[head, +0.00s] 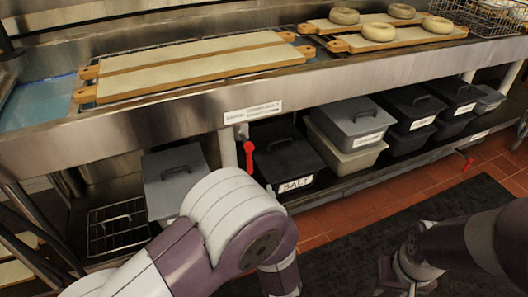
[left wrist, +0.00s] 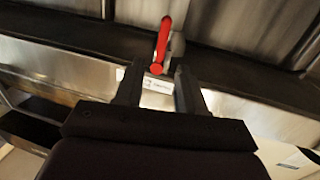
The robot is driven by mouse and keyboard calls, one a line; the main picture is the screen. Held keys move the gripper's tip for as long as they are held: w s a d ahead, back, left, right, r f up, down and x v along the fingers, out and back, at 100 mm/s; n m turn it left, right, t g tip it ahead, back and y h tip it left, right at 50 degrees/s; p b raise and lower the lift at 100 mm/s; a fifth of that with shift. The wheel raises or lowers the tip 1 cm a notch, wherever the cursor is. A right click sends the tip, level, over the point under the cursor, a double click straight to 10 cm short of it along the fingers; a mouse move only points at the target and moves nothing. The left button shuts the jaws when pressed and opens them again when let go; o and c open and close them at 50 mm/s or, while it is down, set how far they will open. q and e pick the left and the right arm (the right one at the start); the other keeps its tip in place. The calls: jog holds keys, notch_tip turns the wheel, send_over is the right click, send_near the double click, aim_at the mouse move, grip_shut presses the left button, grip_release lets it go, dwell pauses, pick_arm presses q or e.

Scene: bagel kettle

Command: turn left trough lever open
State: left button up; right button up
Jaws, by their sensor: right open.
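The left trough lever (head: 249,158) is red and hangs down from the front of the metal trough (head: 170,125), just under a white label. In the left wrist view the red lever (left wrist: 161,45) lies just beyond the fingertips, lined up with the gap between them. My left gripper (left wrist: 158,72) is open, with its two dark fingers apart and nothing seen held. In the head view my left arm hides that gripper. My right gripper (head: 394,277) is open and empty over the dark mat at the lower right, far from the lever.
A second red lever (head: 464,159) sits farther right. Lidded bins, including a black SALT bin (head: 290,165) and a grey bin (head: 174,180), stand on the shelf below. Boards (head: 190,67) lie on the trough, and several bagels sit on boards at the back right.

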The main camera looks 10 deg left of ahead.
aim_at(250, 161)
pick_arm(q)
jog(key=b+x, duration=0.1)
jog(key=x, duration=0.3)
jog(key=b+x, duration=0.1)
jog(key=x, duration=0.2)
jog(key=r+b+x, duration=0.1)
jog(key=x, duration=0.3)
jog(key=shift+w+a, duration=0.2)
jog(key=shift+a, duration=0.2)
jog(key=shift+w+a+b, duration=0.15)
jog(key=shift+w+b, duration=0.15)
jog(key=shift+w, duration=0.05)
grip_shut()
